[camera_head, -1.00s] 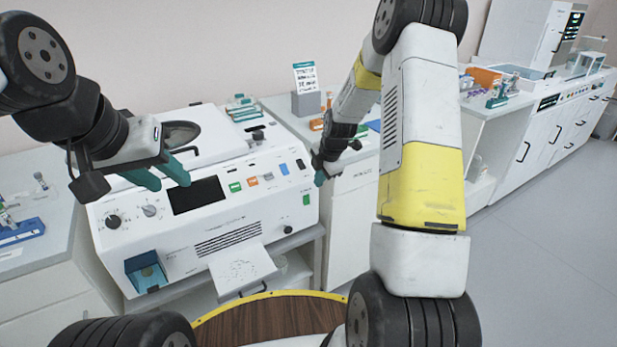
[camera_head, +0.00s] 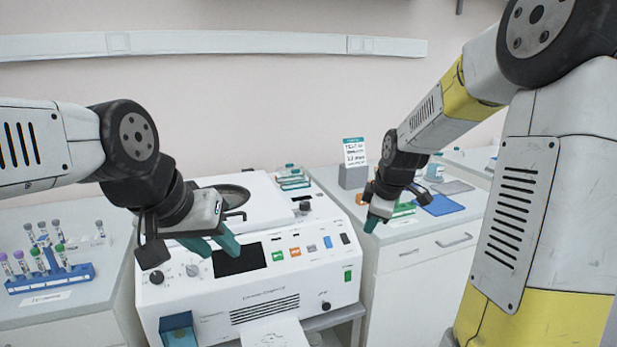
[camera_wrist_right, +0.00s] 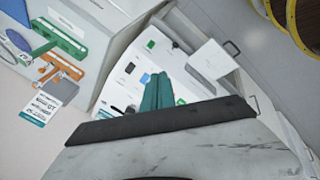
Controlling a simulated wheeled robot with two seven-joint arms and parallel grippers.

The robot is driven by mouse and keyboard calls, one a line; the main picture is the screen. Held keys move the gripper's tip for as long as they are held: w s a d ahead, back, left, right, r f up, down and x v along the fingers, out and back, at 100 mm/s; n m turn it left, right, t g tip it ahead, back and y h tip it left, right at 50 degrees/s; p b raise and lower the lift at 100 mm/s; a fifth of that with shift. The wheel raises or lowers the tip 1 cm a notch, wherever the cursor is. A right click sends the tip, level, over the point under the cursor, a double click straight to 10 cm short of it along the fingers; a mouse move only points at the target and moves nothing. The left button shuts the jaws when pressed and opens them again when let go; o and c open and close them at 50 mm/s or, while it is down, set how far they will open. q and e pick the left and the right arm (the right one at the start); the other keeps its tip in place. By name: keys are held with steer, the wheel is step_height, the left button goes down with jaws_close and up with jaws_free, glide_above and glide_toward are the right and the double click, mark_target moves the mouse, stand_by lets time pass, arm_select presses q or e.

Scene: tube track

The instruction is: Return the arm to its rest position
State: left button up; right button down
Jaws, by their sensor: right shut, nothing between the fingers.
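My left gripper (camera_head: 213,246) hangs in front of the white machine's control panel, its two teal fingers spread apart with nothing seen between them. My right gripper (camera_head: 374,218) is near the front edge of the counter to the right of the machine, fingers pointing down. In the right wrist view its teal fingers (camera_wrist_right: 158,92) lie together with nothing between them. The right arm's yellow and white links fill the right side of the head view.
The white machine (camera_head: 262,285) with a dark screen stands between two counters. A blue tube rack (camera_head: 50,278) with several capped tubes is on the left counter. On the right counter are a sign on a grey stand (camera_head: 353,177) and a blue mat (camera_head: 440,205).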

steer(key=s+r+m, duration=0.3)
steer(key=s+m, duration=0.1)
steer(key=s, duration=0.3)
steer(key=s+a+r+m+t, duration=0.1)
steer(key=s+r+m, duration=0.2)
steer(key=s+m, duration=0.2)
steer(key=s+a+r+m, duration=0.1)
steer(key=s+r+m, duration=0.3)
steer(key=s, duration=0.7)
steer(key=shift+s+a+m+y, duration=0.2)
steer(key=shift+m+y, duration=0.1)
steer(key=shift+y, duration=0.1)
